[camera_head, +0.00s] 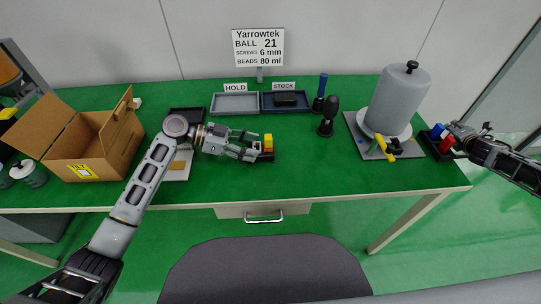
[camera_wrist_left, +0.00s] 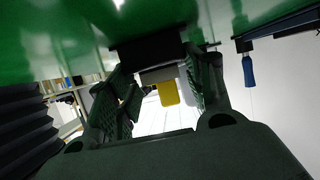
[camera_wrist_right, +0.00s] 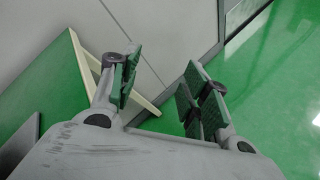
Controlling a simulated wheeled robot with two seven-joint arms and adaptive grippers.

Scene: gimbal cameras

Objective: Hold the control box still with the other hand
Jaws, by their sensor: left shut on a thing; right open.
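A small box (camera_head: 268,146) with a dark base and a yellow-orange block stands on the green table near its front middle. I take it for the control box, but its details are too small to tell. In the left wrist view the yellow part (camera_wrist_left: 168,93) shows between the fingers, under a dark slab. My left gripper (camera_head: 252,147) is shut on this box from the left; it also shows in the left wrist view (camera_wrist_left: 163,95). My right gripper (camera_head: 455,137) is open at the table's right end, well apart from the box. In the right wrist view (camera_wrist_right: 157,85) its fingers are empty.
A dark tray (camera_head: 434,151) with blue and red pieces lies by my right gripper. A large grey cylinder (camera_head: 398,98) stands on a plate at the right. An open carton (camera_head: 85,145) is at the left. Grey HOLD (camera_head: 235,109) and dark STOCK trays stand at the back.

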